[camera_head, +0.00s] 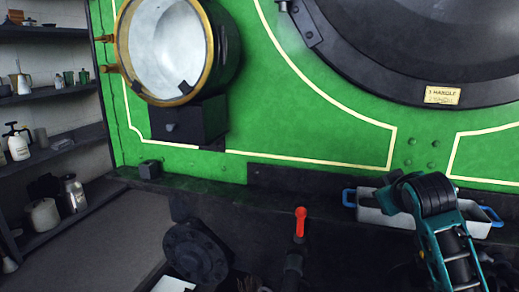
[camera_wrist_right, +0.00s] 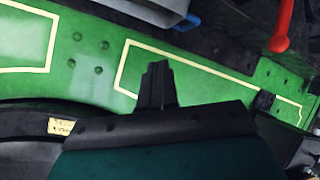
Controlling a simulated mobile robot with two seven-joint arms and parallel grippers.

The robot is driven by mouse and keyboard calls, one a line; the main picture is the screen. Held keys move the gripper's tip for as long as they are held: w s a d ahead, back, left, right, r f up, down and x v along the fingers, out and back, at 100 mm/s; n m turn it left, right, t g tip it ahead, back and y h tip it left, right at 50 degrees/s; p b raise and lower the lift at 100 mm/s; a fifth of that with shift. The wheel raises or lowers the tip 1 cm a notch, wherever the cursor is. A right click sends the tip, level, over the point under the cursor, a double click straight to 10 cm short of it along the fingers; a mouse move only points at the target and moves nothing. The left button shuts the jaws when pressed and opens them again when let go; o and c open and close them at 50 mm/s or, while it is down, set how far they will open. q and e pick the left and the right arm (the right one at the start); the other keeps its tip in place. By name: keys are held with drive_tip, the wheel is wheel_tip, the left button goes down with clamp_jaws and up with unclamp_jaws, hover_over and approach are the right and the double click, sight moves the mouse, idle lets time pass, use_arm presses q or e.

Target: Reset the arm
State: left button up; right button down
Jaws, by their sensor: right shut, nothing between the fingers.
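My right arm, teal and black, rises at the lower right of the head view and stands in front of the metal tray. My right gripper (camera_wrist_right: 158,85) shows in the right wrist view, its dark fingers together with nothing between them. In the head view the gripper's fingertips cannot be made out. My left gripper is not in view.
A metal tray (camera_head: 374,214) with blue handles sits on the dark ledge, partly behind my arm. A red-handled valve (camera_head: 300,222) stands left of it. A round brass-rimmed lamp (camera_head: 168,48) juts from the green front (camera_head: 300,110). Shelves (camera_head: 62,95) with cans stand at left.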

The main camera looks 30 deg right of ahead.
drive_tip(key=s+a+f+n+g+y, duration=0.25)
drive_tip(key=s+a+f+y, duration=0.2)
drive_tip(key=a+f, duration=1)
drive_tip(key=s+a+f+g+y, duration=0.2)
drive_tip(key=s+a+f, duration=0.3)
drive_tip(key=s+a, duration=0.3)
drive_tip(key=s+a+f+g+y, duration=0.2)
drive_tip(key=s+a+f, duration=0.2)
drive_tip(key=s+a, duration=0.4)
drive_tip(key=w+a+f+n+t+y, duration=0.1)
drive_tip(key=w+a+f+t, duration=0.1)
drive_tip(key=w+f+t, duration=0.5)
drive_tip(key=shift+x, duration=1.35)
drive_tip(key=shift+s+f+n+t, duration=0.15)
drive_tip(key=shift+f+n+t, duration=0.05)
drive_tip(key=shift+n+t, duration=0.05)
